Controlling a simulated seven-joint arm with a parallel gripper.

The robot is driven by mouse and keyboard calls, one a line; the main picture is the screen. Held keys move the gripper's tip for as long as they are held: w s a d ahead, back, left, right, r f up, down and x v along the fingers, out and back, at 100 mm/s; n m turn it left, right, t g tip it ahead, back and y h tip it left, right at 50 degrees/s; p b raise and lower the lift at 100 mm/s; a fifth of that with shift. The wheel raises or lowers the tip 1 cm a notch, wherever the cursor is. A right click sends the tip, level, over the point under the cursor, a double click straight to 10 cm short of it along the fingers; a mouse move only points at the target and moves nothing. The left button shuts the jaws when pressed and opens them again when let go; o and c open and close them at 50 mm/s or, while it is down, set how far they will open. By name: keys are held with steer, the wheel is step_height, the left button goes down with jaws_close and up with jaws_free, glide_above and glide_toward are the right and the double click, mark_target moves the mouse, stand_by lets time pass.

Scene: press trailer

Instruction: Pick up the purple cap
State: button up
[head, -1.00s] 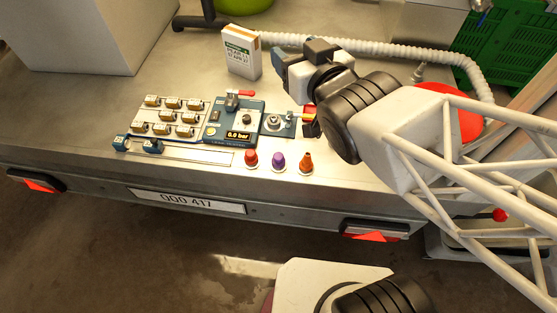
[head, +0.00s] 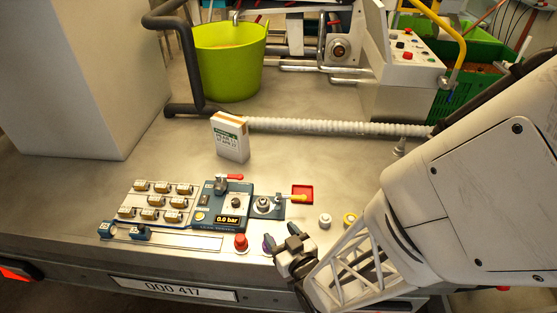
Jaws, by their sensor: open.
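The purple cap (head: 268,244) shows only in part near the front edge of the metal bed, just right of the red cap (head: 240,243). My gripper (head: 281,241) is open, with its fingers down close beside the purple cap and covering much of it. I cannot tell whether the fingers touch the cap or stand around it. The orange cap is hidden behind my gripper.
A blue panel with a gauge (head: 228,220) and a board of small blocks (head: 157,201) lie to the left.

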step_height(320, 180, down, 14)
steer(key=shift+f, duration=0.15)
steer(key=shift+w+a, duration=0.1)
stand_by(0.4)
steer(key=shift+x, duration=1.2)
steer(key=shift+w, duration=0.1)
steer(key=shift+x, duration=2.5)
steer(key=c, duration=0.7)
